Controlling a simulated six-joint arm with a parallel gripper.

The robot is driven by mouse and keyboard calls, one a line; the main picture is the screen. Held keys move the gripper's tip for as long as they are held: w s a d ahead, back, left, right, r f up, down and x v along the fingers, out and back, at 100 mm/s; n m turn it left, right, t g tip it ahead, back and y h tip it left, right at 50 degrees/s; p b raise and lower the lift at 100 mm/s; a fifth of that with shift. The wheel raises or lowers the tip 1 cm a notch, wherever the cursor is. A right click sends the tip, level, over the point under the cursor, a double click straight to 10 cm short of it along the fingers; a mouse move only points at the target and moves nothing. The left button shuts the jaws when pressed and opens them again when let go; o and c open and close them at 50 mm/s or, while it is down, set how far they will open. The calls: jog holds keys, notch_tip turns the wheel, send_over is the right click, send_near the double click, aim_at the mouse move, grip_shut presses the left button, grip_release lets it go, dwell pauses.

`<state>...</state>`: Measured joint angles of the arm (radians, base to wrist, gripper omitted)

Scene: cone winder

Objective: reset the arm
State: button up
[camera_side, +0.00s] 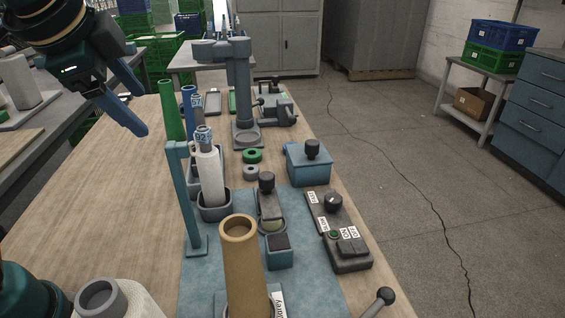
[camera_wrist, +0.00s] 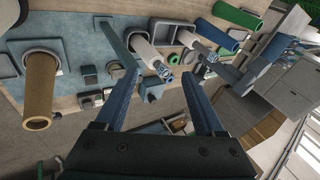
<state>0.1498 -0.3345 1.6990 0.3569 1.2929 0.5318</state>
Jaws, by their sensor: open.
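My gripper (camera_side: 134,104) is at the upper left in the side view, raised above the wooden table (camera_side: 92,190). Its two blue fingers are spread apart with nothing between them. In the wrist view my gripper (camera_wrist: 166,95) also shows open and empty, with the bench objects beyond the fingertips. A tan cone (camera_side: 241,262) stands upright at the front of the blue mat (camera_side: 200,277). A white yarn package (camera_side: 210,178) with a tag marked 92 stands in a grey holder behind a blue post (camera_side: 184,200).
Green and blue tubes (camera_side: 172,110) stand farther back, near a grey column stand (camera_side: 243,90). A control box (camera_side: 338,230) with buttons and a blue box (camera_side: 309,163) line the right edge. The left part of the tabletop is mostly clear.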

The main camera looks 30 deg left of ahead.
jog(key=shift+s+d+n, duration=0.2)
jog(key=shift+s+n, duration=0.4)
jog(key=s+d+f+n+h, duration=0.3)
jog(key=s+f+n, duration=0.3)
jog(key=f, duration=0.5)
jog(key=shift+s+d+n, duration=0.2)
jog(key=shift+d+n, duration=0.1)
jog(key=shift+n, duration=0.1)
jog(key=shift+f, duration=0.1)
